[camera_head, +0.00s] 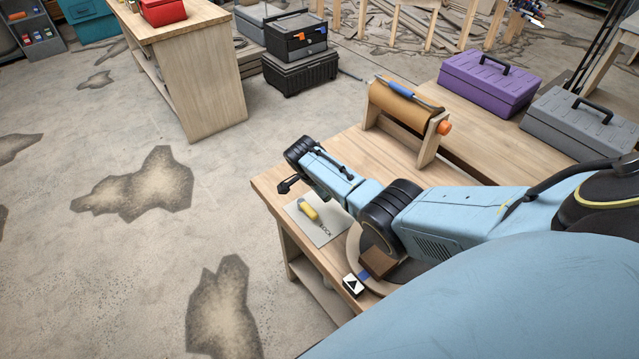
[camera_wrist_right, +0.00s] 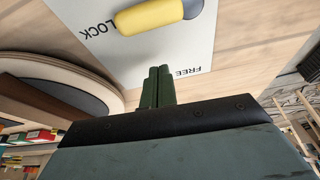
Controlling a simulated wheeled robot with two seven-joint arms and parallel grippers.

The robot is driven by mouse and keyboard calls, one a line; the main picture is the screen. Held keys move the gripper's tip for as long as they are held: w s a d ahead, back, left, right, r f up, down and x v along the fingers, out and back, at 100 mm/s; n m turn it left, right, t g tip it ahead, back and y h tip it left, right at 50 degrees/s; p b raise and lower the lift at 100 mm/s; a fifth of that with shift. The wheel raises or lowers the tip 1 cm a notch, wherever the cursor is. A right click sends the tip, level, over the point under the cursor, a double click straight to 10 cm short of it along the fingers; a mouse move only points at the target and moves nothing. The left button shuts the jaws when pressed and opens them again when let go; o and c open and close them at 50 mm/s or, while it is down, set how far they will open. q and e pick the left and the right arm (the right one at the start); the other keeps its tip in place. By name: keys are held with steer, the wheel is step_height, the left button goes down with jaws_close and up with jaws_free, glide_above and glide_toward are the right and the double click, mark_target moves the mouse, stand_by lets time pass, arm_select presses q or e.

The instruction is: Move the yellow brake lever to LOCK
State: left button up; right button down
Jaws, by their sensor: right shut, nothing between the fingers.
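The yellow brake lever (camera_head: 309,211) lies on a light plate (camera_head: 330,228) at the near left corner of the workbench. In the right wrist view the lever (camera_wrist_right: 148,17) is a rounded yellow handle at the top edge, partly cut off. LOCK is printed on the plate (camera_wrist_right: 145,55) to its left, and FREE lies below right of it. My right gripper (camera_wrist_right: 160,70) is shut and empty; its dark green fingertips are close to the lever, below it in that view. My left gripper is not in view.
A round wooden-rimmed piece (camera_head: 358,258) sits beside the plate, partly hidden by my right arm. A brown roll on a wooden stand (camera_head: 403,105) is behind it. A purple toolbox (camera_head: 488,82) and a grey toolbox (camera_head: 575,122) stand farther right. The floor left of the bench is open.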

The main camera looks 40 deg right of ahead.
steer(key=p+v, duration=0.1)
steer(key=v, duration=0.7)
steer(key=shift+s, duration=0.1)
